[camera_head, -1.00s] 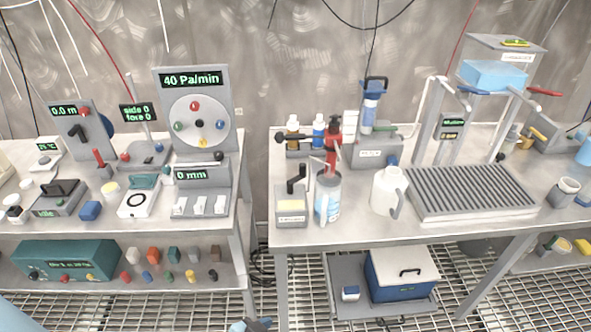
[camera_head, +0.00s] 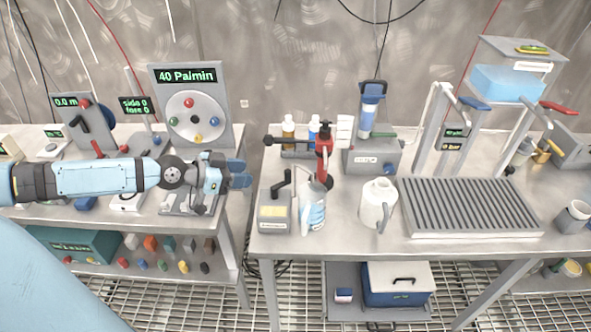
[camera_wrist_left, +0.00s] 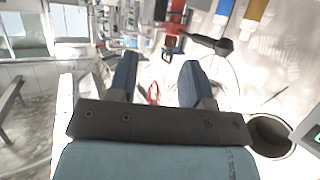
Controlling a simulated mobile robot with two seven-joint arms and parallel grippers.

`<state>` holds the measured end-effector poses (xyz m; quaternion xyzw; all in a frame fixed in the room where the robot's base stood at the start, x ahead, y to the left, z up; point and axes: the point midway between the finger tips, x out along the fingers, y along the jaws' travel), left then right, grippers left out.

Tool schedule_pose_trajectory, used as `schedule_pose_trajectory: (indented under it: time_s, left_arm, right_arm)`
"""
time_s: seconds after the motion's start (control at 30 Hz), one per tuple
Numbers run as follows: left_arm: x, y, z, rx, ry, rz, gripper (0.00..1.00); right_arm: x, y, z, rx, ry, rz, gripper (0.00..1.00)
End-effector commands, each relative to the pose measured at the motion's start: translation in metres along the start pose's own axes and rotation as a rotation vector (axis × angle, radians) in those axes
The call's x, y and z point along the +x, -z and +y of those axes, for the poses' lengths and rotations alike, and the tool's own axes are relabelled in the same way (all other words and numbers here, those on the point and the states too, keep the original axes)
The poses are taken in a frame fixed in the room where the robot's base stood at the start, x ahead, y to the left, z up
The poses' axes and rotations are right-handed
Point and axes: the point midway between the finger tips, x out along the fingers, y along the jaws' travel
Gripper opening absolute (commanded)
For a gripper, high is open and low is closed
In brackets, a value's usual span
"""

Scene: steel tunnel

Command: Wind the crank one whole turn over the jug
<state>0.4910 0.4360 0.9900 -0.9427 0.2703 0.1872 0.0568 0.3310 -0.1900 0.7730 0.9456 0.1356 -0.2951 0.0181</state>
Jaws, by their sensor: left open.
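A red upright device (camera_head: 323,150) stands behind and above a clear jug with bluish contents (camera_head: 313,212) on the right bench. A dark arm with a black knob (camera_head: 268,140) sticks out to its left and looks like the crank. The red device and black handle (camera_wrist_left: 212,42) also show in the left wrist view. My left gripper (camera_head: 241,174) is open and empty, left of the crank and jug and apart from them. Its two blue fingers (camera_wrist_left: 158,78) show in the left wrist view with nothing between them. My right gripper is not in view.
A grey box with a black lever (camera_head: 275,207) stands left of the jug, and a white jug (camera_head: 379,203) stands right of it. Bottles (camera_head: 288,132) stand behind. A ribbed grey tray (camera_head: 468,207) fills the bench's right. A gap separates the two benches.

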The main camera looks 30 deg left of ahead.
Motion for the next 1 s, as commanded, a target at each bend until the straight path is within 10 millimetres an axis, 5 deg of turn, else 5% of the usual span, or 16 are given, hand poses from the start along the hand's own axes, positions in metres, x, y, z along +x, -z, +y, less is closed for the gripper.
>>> schedule_pose_trajectory:
  time_s: [0.27, 1.0]
  left_arm:
    - [0.018, 0.005, -0.002, -0.005, 0.004, 0.007, 0.45]
    - [0.132, 0.001, 0.000, -0.002, 0.000, 0.000, 0.45]
  right_arm:
    - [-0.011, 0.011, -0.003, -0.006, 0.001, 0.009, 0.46]
    - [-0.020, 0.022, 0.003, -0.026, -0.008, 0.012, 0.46]
